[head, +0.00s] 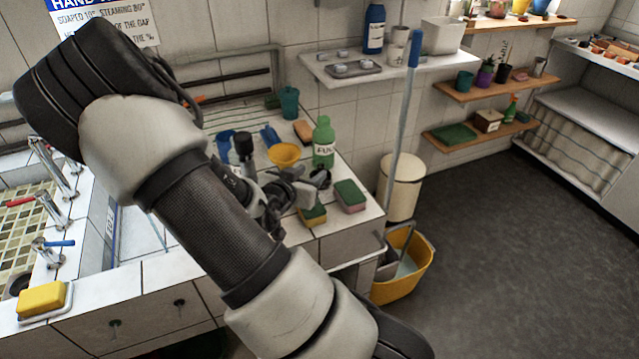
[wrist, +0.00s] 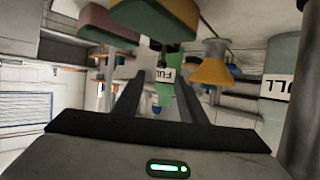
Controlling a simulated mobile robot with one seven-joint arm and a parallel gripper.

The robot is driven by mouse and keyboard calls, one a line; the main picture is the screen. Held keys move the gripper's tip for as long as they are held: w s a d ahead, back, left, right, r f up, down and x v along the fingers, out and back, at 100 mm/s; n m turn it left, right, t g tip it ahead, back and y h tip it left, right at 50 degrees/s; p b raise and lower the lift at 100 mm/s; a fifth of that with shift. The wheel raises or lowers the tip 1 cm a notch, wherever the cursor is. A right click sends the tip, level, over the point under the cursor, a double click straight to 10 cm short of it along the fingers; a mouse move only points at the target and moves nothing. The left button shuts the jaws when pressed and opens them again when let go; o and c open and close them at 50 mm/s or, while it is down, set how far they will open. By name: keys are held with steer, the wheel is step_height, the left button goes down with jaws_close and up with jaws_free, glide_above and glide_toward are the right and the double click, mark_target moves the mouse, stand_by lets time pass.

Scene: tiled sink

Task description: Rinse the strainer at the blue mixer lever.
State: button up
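The blue mixer lever (head: 60,243) is on a chrome tap at the left, above the sink edge. I cannot pick out a strainer for certain. A yellow funnel-shaped piece (head: 284,154) stands on the tiled counter, and it also shows in the wrist view (wrist: 210,70). My gripper (head: 308,188) is over the counter near the sponges, far to the right of the blue lever. In the wrist view its fingers (wrist: 155,98) are apart with nothing held between them. My arm hides part of the sink and counter.
A green bottle (head: 323,143) stands behind my gripper. Two green-topped sponges (head: 349,196) lie at the counter's right end. A yellow sponge (head: 42,298) lies at front left. A mop handle (head: 402,130) rises from a yellow bucket (head: 418,262) beside the counter. The floor at right is clear.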

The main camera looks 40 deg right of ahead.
mark_target(320, 168)
steer(key=x, duration=0.4)
steer(key=shift+w+d+f, duration=0.15)
steer(key=shift+d, duration=0.05)
steer(key=shift+f+b+x, duration=0.1)
steer(key=shift+b+x, duration=0.2)
steer(key=shift+x, duration=1)
steer(key=shift+f+b+x, duration=0.15)
steer(key=shift+b+x, duration=0.1)
steer(key=shift+x, duration=1.1)
steer(key=shift+a, duration=0.25)
jaws_close()
